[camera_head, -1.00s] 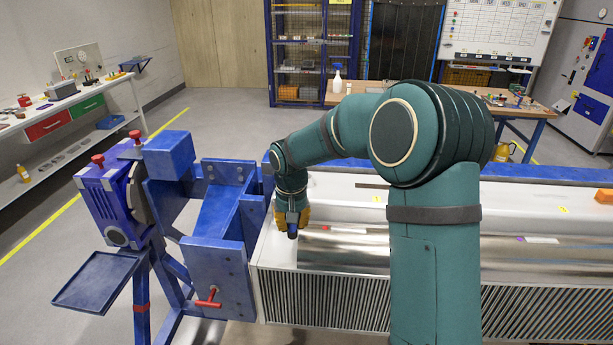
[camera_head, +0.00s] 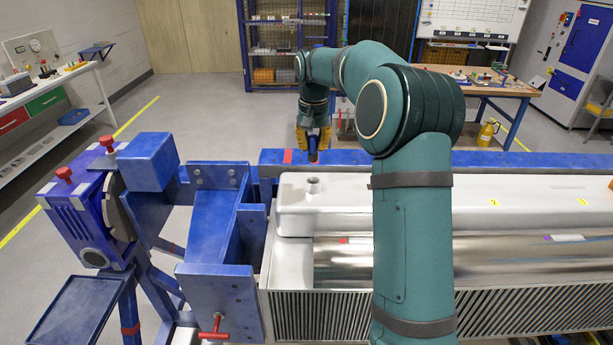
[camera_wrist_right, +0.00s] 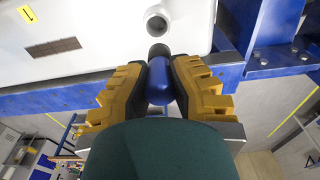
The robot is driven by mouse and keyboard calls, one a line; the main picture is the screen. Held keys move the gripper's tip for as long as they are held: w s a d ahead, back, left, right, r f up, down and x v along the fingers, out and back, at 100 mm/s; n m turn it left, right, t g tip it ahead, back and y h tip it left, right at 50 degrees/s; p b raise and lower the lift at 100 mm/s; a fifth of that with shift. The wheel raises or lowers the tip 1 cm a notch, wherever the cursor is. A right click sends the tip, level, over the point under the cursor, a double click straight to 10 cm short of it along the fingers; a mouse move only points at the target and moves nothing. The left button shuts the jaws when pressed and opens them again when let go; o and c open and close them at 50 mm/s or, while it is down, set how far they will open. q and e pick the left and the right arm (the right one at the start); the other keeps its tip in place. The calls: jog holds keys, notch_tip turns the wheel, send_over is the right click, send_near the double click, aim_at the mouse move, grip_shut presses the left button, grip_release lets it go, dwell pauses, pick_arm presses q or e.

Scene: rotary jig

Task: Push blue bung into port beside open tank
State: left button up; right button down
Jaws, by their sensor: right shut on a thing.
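My right gripper (camera_head: 313,145) is shut on the blue bung (camera_head: 313,156), which points down from between its yellow fingers. In the right wrist view the bung (camera_wrist_right: 160,80) shows between the two fingertips (camera_wrist_right: 160,88). The port (camera_head: 313,186) is a short, round, open white stub on top of the white tank (camera_head: 400,200). It also shows in the right wrist view (camera_wrist_right: 157,20). The bung is apart from the port, on its far side in the head view. In the wrist view a dark round patch lies between them. My left gripper is not in view.
A blue beam (camera_head: 470,159) runs along the tank's far side, below the gripper. A blue jig frame (camera_head: 215,225) with a red handle (camera_head: 213,328) stands at the tank's left end. A workbench (camera_head: 480,85) stands behind. The tank top around the port is clear.

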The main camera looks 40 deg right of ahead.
aim_at(315, 138)
jog(key=f, duration=0.4)
jog(key=shift+s, duration=0.4)
jog(key=shift+w+f, duration=0.15)
jog(key=shift+f, duration=0.4)
jog(key=shift+s+a+f, duration=0.1)
jog(key=shift+s+f, duration=0.05)
jog(key=shift+f, duration=0.65)
jog(key=shift+s+a+f, duration=0.1)
jog(key=shift+f, duration=0.65)
jog(key=shift+w+d+f, duration=0.1)
jog(key=shift+w+d, duration=0.05)
jog(key=c, duration=1)
grip_release()
jog(key=shift+o, duration=0.2)
jog(key=shift+w, duration=0.1)
jog(key=r, duration=1.2)
jog(key=shift+s+a+r, duration=0.15)
jog(key=shift+s+a, duration=0.1)
jog(key=shift+s, duration=0.05)
